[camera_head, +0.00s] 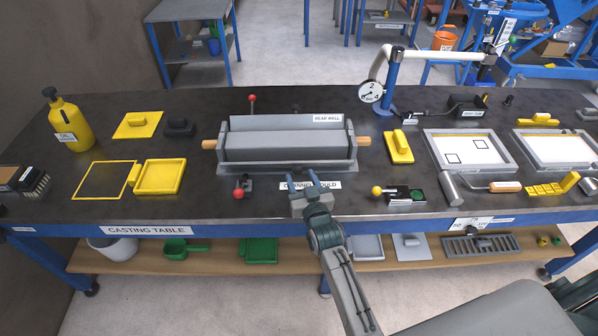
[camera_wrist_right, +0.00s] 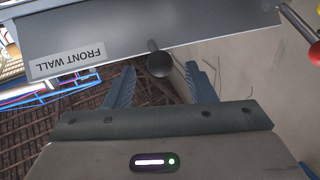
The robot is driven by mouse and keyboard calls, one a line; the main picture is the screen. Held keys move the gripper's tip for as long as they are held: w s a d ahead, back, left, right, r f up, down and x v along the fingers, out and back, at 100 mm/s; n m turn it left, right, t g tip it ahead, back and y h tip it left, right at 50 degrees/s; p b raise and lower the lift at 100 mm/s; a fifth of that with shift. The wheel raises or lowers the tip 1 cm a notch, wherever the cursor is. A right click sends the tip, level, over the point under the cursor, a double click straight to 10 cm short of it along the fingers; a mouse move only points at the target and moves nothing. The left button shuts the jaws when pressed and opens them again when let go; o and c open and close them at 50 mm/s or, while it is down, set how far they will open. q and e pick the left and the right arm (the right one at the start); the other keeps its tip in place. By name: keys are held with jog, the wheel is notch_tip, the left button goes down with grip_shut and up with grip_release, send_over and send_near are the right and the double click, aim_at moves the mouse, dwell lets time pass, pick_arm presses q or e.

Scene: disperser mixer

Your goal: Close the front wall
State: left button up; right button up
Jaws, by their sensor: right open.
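The grey channel mould (camera_head: 218,158) sits at the middle of the casting table, with a panel labelled rear wall (camera_head: 285,122) along its back. The front wall (camera_wrist_right: 180,30) is a long grey plate with its label in the right wrist view. A dark round knob (camera_wrist_right: 160,64) projects from it. My right gripper (camera_head: 306,180) is just in front of the mould, partly covering the mould's label. Its two blue fingers (camera_wrist_right: 160,78) are apart, with the knob between and slightly beyond their tips; I see no grip on it. The left gripper is not in view.
Red-knobbed levers stand behind (camera_head: 251,97) and in front of the mould (camera_head: 238,193). A yellow-knobbed device (camera_head: 377,190) is right of my gripper. A yellow tray (camera_head: 160,176) lies left, a dial gauge (camera_head: 370,91) behind right.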

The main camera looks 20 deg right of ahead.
jog(key=shift+w+b, duration=0.3)
jog(key=shift+w, duration=1.05)
